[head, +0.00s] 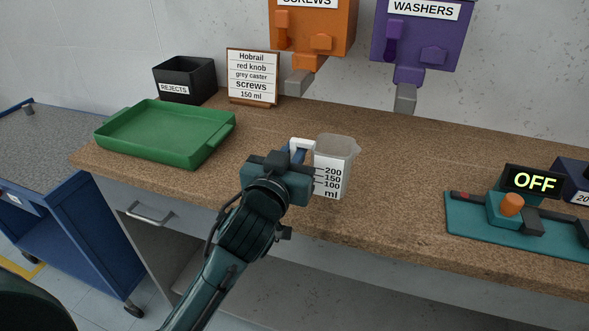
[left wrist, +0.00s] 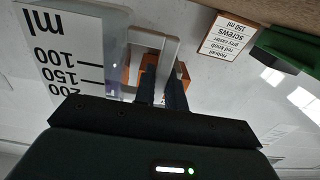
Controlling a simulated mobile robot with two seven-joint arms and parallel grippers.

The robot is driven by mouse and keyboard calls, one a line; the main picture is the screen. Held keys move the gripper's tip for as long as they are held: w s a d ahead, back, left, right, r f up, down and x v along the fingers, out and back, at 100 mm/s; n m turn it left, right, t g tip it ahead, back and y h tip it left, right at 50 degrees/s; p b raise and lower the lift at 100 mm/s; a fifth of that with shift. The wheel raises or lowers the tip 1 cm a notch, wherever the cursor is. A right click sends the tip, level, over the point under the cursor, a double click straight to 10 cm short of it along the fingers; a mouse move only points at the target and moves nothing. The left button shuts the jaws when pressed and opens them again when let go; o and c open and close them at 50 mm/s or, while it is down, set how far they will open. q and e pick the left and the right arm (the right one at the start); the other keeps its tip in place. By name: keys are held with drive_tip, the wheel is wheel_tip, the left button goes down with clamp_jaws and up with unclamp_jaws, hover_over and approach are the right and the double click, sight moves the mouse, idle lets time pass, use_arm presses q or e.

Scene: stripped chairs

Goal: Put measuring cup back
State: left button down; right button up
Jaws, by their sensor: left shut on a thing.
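The measuring cup (head: 334,165) is a clear, whitish cup marked 100, 150 and 200 ml, with a white handle on its left side. It is upright over the workbench; I cannot tell whether its base touches the top. My left gripper (head: 301,155) is shut on the cup's handle. In the left wrist view the fingers (left wrist: 163,88) close on the white handle, with the cup (left wrist: 75,60) beside them, upside down in the picture. I cannot see clearly what the cup holds. My right gripper is not in view.
A green tray (head: 166,153) lies at the bench's left end, with a black rejects bin (head: 184,80) and an order sign (head: 252,79) behind. Orange screws (head: 312,25) and purple washers (head: 417,40) dispensers hang at the back. A teal device reading OFF (head: 470,215) stands right. Bench between is clear.

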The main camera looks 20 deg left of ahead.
use_arm(q)
drive_tip(key=shift+f, duration=1.55)
drive_tip(key=shift+f+b, duration=0.1)
drive_tip(key=shift+b, duration=0.25)
drive_tip(key=shift+f, duration=0.15)
drive_tip(key=c, duration=1.5)
unclamp_jaws()
drive_tip(key=shift+o, duration=0.2)
